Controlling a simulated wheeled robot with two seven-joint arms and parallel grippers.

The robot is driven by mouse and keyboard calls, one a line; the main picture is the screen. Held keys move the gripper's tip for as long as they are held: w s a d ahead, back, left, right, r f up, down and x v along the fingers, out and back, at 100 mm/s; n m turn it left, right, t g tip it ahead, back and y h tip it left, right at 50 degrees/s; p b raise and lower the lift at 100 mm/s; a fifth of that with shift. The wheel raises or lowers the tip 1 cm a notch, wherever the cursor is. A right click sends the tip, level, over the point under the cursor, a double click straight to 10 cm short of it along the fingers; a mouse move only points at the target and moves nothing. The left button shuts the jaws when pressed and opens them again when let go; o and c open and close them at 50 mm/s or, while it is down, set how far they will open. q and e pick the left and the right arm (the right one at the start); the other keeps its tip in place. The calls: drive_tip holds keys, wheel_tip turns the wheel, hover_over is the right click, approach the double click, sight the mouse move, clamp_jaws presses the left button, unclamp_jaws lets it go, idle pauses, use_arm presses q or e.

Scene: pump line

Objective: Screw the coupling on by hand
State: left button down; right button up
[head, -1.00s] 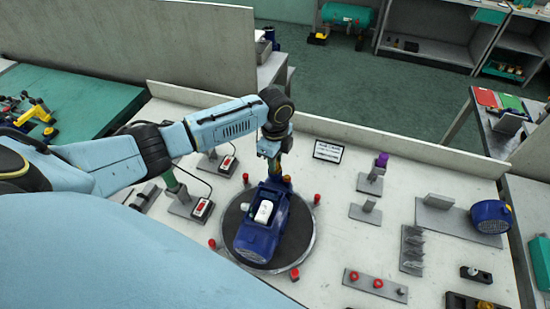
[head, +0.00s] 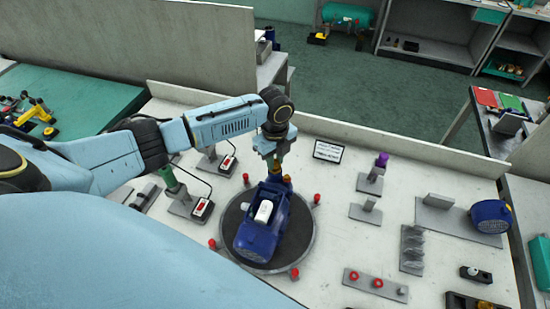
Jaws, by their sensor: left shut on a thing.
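A blue pump (head: 260,232) with a white box on top sits on the round dark turntable (head: 298,252). A small brass-coloured coupling (head: 287,180) shows at the pump's far end. My left gripper (head: 276,168) points down there from above and is shut on the coupling; the fingertips are small and partly hidden. Whether the coupling's thread is engaged cannot be told. My right gripper is not in view.
Several red posts (head: 316,199) ring the turntable. Two switch boxes (head: 202,209) with cables stand to its left. A sign (head: 328,151) stands behind it. Brackets and another blue pump part (head: 491,216) are to the right.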

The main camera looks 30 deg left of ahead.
use_arm(q)
drive_tip(key=m, duration=0.3)
drive_tip(key=c, duration=1.3)
unclamp_jaws()
drive_tip(key=shift+c, duration=0.2)
drive_tip(key=shift+n, duration=1.5)
drive_tip(key=shift+n, duration=1.8)
